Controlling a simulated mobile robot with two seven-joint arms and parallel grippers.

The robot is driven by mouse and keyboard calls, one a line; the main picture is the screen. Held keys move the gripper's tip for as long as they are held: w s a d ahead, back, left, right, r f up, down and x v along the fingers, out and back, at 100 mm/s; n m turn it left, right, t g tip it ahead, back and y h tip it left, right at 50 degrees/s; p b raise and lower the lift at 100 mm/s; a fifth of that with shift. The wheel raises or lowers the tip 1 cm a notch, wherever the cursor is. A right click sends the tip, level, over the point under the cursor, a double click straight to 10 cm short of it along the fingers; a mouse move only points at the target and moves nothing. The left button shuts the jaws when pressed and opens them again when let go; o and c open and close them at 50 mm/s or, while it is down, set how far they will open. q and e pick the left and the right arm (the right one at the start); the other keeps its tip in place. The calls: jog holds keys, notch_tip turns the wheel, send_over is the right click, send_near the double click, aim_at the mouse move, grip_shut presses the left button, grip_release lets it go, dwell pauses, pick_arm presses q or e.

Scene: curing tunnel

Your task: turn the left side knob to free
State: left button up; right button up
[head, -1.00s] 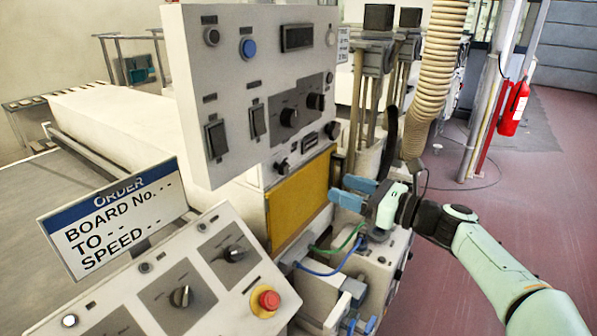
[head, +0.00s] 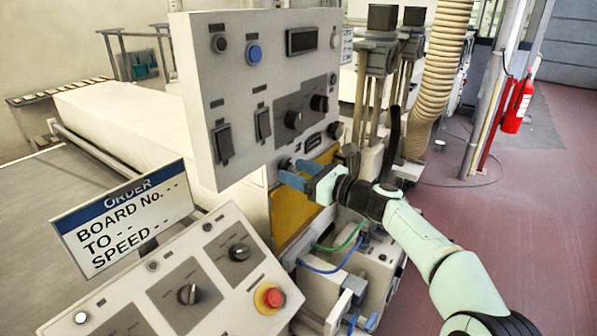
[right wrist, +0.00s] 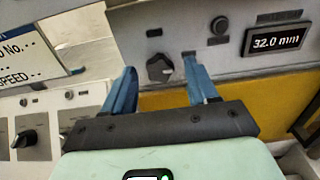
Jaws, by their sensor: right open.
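A small dark knob (right wrist: 159,68) sits on the grey side panel (right wrist: 235,68) above a yellow panel in the right wrist view. I cannot read a setting for it. My right gripper (head: 289,171) has blue fingers spread open and reaches toward that side panel in the head view. In the right wrist view the fingers stand on either side of the knob, with nothing between them held. The fingers seem short of gripping it; contact cannot be told. In the head view the knob is small and partly behind the fingers. My left gripper is not in view.
The side panel has a black button (right wrist: 219,26) and a display (right wrist: 277,40) reading 32.0 mm. A big control panel (head: 225,90) hangs close above the gripper. A lower console (head: 215,250) with a red stop button (head: 272,297) and an order sign (head: 125,220) stand in front.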

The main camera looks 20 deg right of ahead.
jog(key=shift+c, duration=0.3)
jog(key=c, duration=1)
